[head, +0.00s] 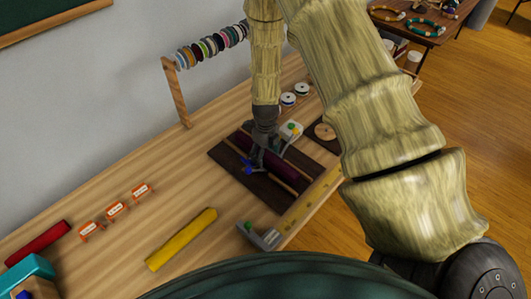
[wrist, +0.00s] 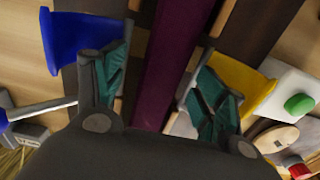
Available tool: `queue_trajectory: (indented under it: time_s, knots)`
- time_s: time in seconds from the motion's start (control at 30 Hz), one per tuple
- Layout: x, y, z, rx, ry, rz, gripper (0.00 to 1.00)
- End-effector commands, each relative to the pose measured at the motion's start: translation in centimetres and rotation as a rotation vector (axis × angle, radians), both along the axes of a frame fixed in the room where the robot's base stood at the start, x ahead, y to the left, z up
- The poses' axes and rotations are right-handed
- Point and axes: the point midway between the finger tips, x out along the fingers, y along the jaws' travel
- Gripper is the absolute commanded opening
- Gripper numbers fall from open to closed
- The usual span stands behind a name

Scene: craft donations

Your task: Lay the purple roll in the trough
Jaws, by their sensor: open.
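The purple roll (wrist: 181,48) runs between the two fingers of my gripper (wrist: 163,88) in the wrist view. In the head view, the roll (head: 285,167) lies lengthwise along the trough, a dark base (head: 222,151) with pale wooden rails. My gripper (head: 261,160) is over the roll, pointing down, with its fingers apart on either side. In the wrist view a gap shows between each finger and the roll. The roll's underside is hidden, so its contact with the trough floor cannot be seen.
A yellow roll (head: 181,239) and a red roll (head: 38,243) lie on the wooden bench. Several orange holders (head: 115,210) stand at left. A white box with a green button (head: 291,130) is just behind the trough. A spool rack (head: 211,46) stands by the wall.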

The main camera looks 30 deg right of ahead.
Motion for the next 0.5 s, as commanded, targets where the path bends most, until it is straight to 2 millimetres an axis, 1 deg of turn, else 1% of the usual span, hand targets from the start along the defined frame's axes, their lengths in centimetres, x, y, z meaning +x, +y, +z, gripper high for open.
queue_trajectory:
  time_s: [0.17,0.27,0.5]
  knots:
    - [0.2,0.0,1.2,-0.001,-0.003,0.001,0.71]
    - [0.2,0.0,2.5,-0.001,-0.003,0.001,0.71]
    - [0.2,0.0,6.3,-0.001,-0.003,0.001,0.71]
